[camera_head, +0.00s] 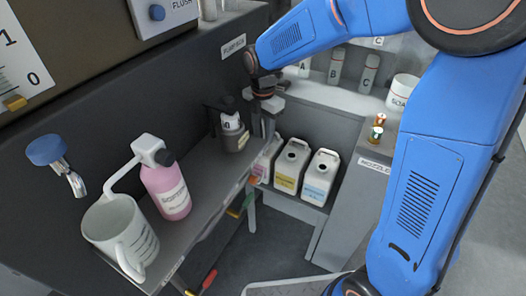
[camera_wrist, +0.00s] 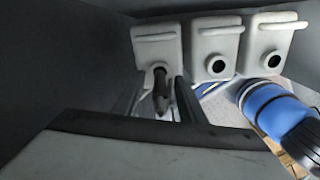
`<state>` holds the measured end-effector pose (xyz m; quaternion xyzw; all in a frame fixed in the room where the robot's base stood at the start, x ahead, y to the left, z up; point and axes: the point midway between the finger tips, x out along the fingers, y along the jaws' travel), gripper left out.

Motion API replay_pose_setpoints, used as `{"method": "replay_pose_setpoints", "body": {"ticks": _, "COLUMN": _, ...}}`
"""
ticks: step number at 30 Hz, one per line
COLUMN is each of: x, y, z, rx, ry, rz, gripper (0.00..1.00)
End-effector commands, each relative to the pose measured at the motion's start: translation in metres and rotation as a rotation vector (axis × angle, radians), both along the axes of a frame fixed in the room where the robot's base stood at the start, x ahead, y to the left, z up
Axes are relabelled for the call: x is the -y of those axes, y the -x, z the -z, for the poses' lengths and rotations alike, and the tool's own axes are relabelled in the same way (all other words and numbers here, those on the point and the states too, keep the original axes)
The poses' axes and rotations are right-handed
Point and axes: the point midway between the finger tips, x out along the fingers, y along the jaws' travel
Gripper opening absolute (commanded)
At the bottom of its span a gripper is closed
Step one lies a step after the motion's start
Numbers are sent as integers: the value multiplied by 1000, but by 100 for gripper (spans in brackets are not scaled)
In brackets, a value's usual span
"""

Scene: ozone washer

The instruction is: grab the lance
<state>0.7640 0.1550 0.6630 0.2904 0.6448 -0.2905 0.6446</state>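My gripper (camera_head: 267,128) points down above the left canister (camera_head: 267,160), beside the shelf edge in the head view. In the wrist view my gripper (camera_wrist: 160,108) has two dark fingers set apart. A dark upright piece, which looks like the lance (camera_wrist: 161,92), shows between them. It stands at the mouth of the left canister (camera_wrist: 155,45). I see no clear contact between the fingers and it. In the head view the lance cannot be made out; my wrist and fingers cover that spot.
A yellow-labelled canister (camera_head: 291,166) and a blue-labelled one (camera_head: 320,177) stand to the right. A nozzle cabinet (camera_head: 362,190) stands right.

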Motion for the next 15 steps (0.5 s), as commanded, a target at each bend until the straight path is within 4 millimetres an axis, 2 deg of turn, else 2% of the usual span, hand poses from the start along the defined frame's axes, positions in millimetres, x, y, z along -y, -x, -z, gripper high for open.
{"method": "replay_pose_setpoints", "body": {"ticks": 1, "x": 0, "y": 0, "z": 0, "rx": 0, "ry": 0, "rz": 0, "gripper": 37}}
{"method": "replay_pose_setpoints", "body": {"ticks": 3, "x": 0, "y": 0, "z": 0, "rx": 0, "ry": 0, "rz": 0, "gripper": 20}}
{"method": "replay_pose_setpoints", "body": {"ticks": 6, "x": 0, "y": 0, "z": 0, "rx": 0, "ry": 0, "rz": 0, "gripper": 0}}
{"method": "replay_pose_setpoints", "body": {"ticks": 15, "x": 0, "y": 0, "z": -1, "rx": 1, "ry": -1, "rz": 0, "gripper": 0}}
